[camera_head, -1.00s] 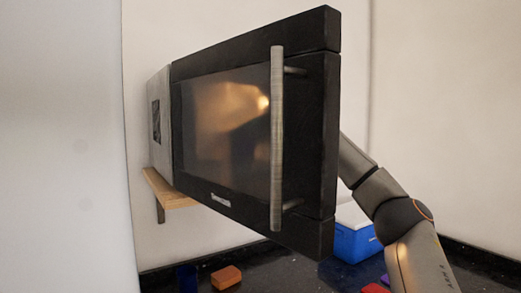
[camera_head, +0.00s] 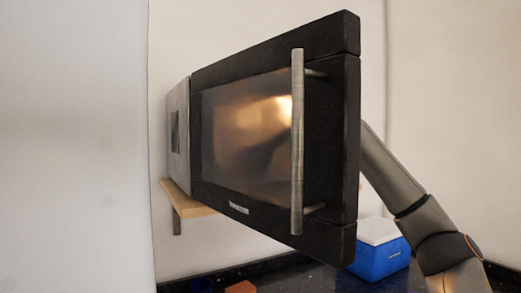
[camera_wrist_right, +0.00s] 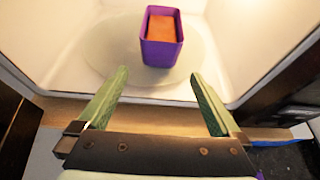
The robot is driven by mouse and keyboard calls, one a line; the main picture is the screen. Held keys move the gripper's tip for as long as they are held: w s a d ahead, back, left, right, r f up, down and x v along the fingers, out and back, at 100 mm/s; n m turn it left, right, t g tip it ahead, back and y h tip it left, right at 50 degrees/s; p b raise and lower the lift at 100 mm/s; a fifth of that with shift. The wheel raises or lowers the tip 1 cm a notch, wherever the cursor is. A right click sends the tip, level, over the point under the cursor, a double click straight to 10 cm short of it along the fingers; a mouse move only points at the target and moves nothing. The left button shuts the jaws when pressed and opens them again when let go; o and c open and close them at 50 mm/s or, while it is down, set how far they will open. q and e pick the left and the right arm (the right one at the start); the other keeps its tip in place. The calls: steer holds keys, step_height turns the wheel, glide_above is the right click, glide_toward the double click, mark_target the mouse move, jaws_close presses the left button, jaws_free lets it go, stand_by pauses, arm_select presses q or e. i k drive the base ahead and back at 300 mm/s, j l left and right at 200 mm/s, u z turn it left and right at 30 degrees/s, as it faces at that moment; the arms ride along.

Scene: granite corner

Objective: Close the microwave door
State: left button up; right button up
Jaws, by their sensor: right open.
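The microwave (camera_head: 180,135) sits on a wooden shelf in the head view. Its black door (camera_head: 335,130) stands open toward me, with the outer face, window and upright metal handle (camera_head: 297,140) in sight. My right arm reaches in from the right and passes behind the door, so its gripper is hidden in the head view. In the right wrist view my right gripper (camera_wrist_right: 155,82) is open and empty, its two green fingers at the front of the lit microwave cavity (camera_wrist_right: 85,25). My left gripper is not in view.
A purple container (camera_wrist_right: 162,50) with orange contents stands on the glass turntable (camera_wrist_right: 105,60) inside the microwave. The shelf (camera_head: 190,200) juts out beneath the microwave. A blue-and-white cooler (camera_head: 382,255) and an orange block (camera_head: 240,287) are on the dark counter below.

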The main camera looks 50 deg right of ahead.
mark_target(230, 97)
steer(key=k, duration=1.5)
